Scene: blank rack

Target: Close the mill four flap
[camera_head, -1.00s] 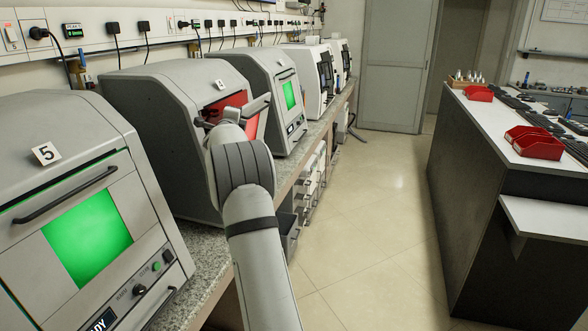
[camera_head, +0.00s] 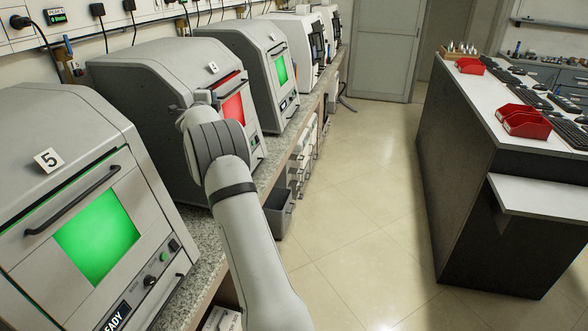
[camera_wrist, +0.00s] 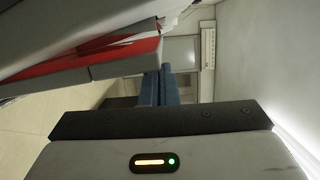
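Mill four (camera_head: 150,75) is the grey machine with the "4" label and a red window (camera_head: 232,108) in its front flap (camera_head: 228,82). In the head view the flap appears to lie in line with the front face, but my arm covers part of it, so I cannot tell whether it is fully shut. In the wrist view a grey body with a red strip (camera_wrist: 100,62) fills the upper left, close to my gripper. The dark body of my gripper (camera_wrist: 160,122) spans that view.
Mill five (camera_head: 75,130), with a green window, stands in the left foreground. Another green-windowed mill (camera_head: 245,65) stands beyond mill four. All stand on a granite bench (camera_head: 200,245). A grey bin (camera_head: 279,215) sits below its edge. The aisle floor (camera_head: 365,200) is clear, with a dark counter (camera_head: 480,190) at right.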

